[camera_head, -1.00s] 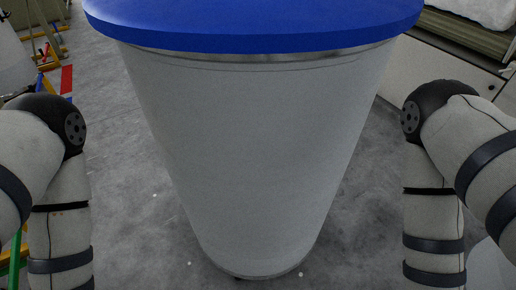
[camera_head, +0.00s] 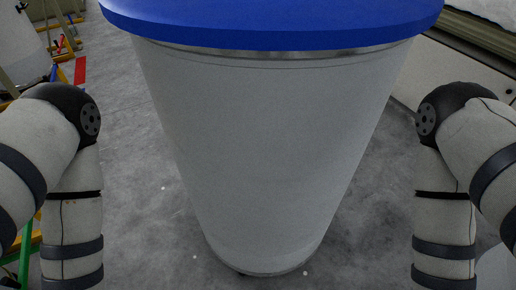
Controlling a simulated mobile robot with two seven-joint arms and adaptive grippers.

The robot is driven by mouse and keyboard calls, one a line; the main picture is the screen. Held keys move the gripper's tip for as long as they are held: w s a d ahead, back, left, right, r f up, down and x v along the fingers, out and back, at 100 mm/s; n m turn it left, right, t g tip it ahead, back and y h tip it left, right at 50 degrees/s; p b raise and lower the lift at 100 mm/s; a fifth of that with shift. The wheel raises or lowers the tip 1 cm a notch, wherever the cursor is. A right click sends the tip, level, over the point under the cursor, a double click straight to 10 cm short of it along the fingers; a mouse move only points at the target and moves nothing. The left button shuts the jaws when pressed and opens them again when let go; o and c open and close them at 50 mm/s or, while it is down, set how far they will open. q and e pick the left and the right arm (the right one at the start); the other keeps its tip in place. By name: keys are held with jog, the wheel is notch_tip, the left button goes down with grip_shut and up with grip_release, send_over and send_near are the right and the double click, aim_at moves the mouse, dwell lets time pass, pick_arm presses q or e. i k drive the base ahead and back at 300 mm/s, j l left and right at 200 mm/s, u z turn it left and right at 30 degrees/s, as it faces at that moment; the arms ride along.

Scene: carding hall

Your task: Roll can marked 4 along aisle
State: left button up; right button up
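A large pale grey can (camera_head: 265,150) with a blue lid or top (camera_head: 270,25) stands upright on the floor right in front of me, filling the middle of the head view. No number shows on the side that faces me, so I cannot tell its marking. My two arms come in from the left and the right and hang down on either side of the can, apart from it in the picture. Both grippers are outside the frame.
Grey concrete floor (camera_head: 130,150) with small white specks lies around the can. Coloured frames and a red floor mark (camera_head: 80,70) are at the left. A pale machine panel (camera_head: 465,75) stands at the back right. Open floor shows left of the can.

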aim_at(267, 147)
jog(key=k, duration=0.6)
jog(key=u, duration=0.75)
jog(key=i+j+u, duration=0.1)
jog(key=u, duration=0.5)
jog(key=i, duration=1.85)
jog(key=i+z, duration=0.4)
jog(key=i, duration=0.3)
jog(key=i+j+z, duration=0.15)
jog(key=i+z, duration=0.2)
jog(key=i, duration=0.3)
jog(key=i+l+z, duration=0.2)
jog(key=i+z, duration=0.25)
jog(key=i, duration=0.6)
jog(key=i+j+z, duration=0.1)
jog(key=i+z, duration=0.35)
jog(key=i, duration=0.55)
jog(key=z, duration=3.05)
